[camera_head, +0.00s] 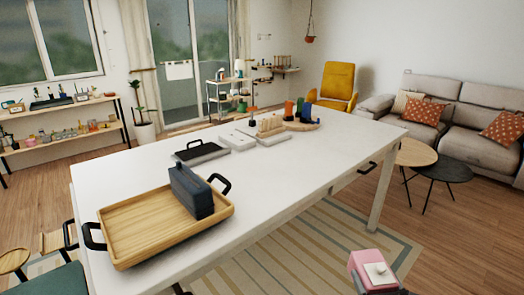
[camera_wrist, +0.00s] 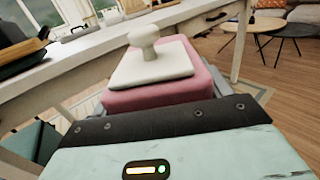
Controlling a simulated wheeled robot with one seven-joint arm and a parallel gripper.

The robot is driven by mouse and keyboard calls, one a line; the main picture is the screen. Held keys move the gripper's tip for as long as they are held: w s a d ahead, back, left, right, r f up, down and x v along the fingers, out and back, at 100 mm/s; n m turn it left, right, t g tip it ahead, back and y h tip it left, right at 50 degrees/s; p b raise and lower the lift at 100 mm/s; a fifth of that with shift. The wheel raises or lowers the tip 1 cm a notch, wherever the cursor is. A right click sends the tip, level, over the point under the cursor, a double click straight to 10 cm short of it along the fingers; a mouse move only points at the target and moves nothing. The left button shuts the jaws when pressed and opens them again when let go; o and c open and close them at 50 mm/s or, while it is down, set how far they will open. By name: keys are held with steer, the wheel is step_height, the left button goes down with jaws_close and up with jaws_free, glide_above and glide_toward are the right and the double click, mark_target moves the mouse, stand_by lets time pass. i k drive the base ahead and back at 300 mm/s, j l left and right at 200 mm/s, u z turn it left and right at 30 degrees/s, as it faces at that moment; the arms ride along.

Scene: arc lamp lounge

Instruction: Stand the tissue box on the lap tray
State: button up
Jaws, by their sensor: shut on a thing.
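The tissue box is a pink box (camera_head: 367,268) with a white top plate and a white knob-like piece. It sits in my gripper (camera_head: 384,290), low at the bottom right of the head view, beside the table and below its top. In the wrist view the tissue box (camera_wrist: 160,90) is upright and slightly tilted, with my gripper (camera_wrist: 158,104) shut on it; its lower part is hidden. The lap tray (camera_head: 130,240) is a light wooden tray with black handles on the table's near left end. A dark grey-blue block-shaped thing (camera_head: 190,192) stands at its right side.
The white table (camera_head: 290,165) lies between my gripper and the tray. Its farther half holds a black-handled flat tray (camera_head: 201,151), white slabs (camera_head: 238,140) and a round board with colourful items (camera_head: 301,124). The tray's left part is bare. Two small round tables (camera_head: 441,170) stand at right.

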mark_target(141, 218)
steer(key=l+u, duration=0.1)
steer(key=u, duration=1.3)
